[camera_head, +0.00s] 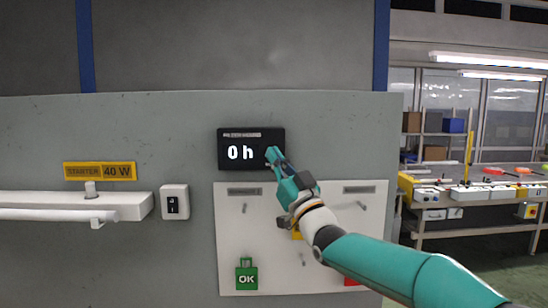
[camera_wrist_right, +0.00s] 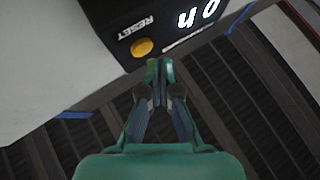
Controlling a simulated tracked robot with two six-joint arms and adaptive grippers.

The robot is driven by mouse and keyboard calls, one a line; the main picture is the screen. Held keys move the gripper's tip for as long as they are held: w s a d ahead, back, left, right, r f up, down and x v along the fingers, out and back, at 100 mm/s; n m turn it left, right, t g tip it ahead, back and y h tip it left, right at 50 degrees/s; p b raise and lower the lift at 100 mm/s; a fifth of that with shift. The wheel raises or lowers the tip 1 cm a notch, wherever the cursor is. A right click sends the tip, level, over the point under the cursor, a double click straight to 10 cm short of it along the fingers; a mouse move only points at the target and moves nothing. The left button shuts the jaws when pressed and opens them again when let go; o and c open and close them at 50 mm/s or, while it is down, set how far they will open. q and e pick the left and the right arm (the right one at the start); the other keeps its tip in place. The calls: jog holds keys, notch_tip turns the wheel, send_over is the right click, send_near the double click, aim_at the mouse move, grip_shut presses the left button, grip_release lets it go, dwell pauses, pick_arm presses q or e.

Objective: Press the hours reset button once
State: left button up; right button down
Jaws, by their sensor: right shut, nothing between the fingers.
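The black hours display (camera_head: 230,153) is on the grey wall and reads "0 h" in white digits. In the right wrist view the display (camera_wrist_right: 115,18) appears upside down, with a round yellow button (camera_wrist_right: 142,47) beside the word RESET. My right gripper (camera_head: 272,155) is shut and empty, in front of the display's right side, where the arm hides the button in the head view. In the wrist view the shut fingertips (camera_wrist_right: 159,70) are close to the yellow button, slightly to its side; a small gap shows between them. My left gripper is not in view.
A white board (camera_head: 230,215) hangs below the display, with hooks and a green OK tag (camera_head: 246,274). A workbench (camera_head: 475,195) stands at right.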

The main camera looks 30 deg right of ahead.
jog(key=s+a+b, duration=0.1)
jog(key=s+b, duration=0.2)
jog(key=s+a+b, duration=0.1)
jog(key=shift+s+a+b, duration=0.15)
jog(key=shift+a+b, duration=0.2)
jog(key=shift+d, duration=0.1)
dwell(0.9)
